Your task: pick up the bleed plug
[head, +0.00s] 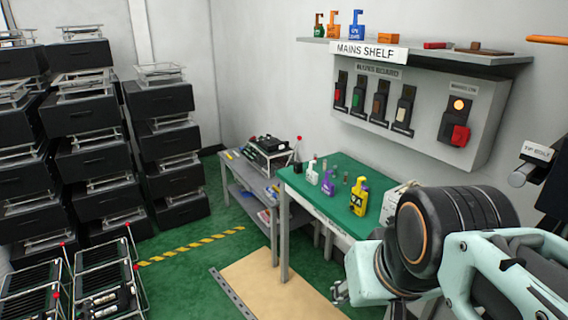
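I cannot tell for sure which item is the bleed plug. On the green-topped table (335,208) stand a white and red lock-like item (312,173), a purple one (328,184) and a yellow and purple one (359,198). A small brownish upright piece (346,180) stands among them, too small to name. My gripper (341,292) is low in front of the table, at the lower end of my pale green arm, apart from the items. Its fingers are small and mostly hidden, so its opening is unclear.
A grey side table (236,183) with equipment adjoins the green table. The mains shelf (440,58) and a grey switch panel (425,110) are on the wall above. Black stacked units (82,115) fill the left. Wire racks (100,290) stand front left.

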